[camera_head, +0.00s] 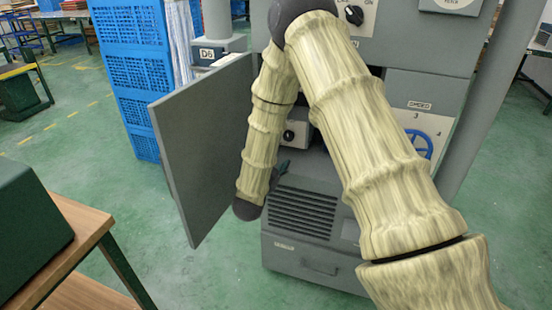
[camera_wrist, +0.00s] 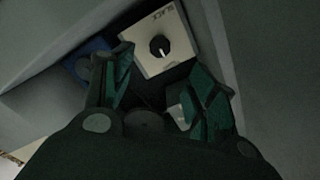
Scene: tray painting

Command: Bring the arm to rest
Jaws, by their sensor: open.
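My arm, in a pale ribbed sleeve, reaches across the head view to a grey machine (camera_head: 310,210). My gripper (camera_wrist: 165,78) is open in the wrist view, its two green-lined fingers apart with nothing held between them. In the head view only a small dark fingertip (camera_head: 284,167) shows past my wrist, in front of the machine's opening. A pale plate with a black knob (camera_wrist: 160,47) lies beyond the fingertips in the wrist view. I cannot tell whether a finger touches anything.
The machine's grey door (camera_head: 200,155) stands open just left of my forearm. A blue handwheel (camera_head: 420,145) is on the machine's right, partly behind my arm. Blue crates (camera_head: 135,70) stand at the back left. A wooden-topped table (camera_head: 85,225) is at the lower left. Green floor between table and door is clear.

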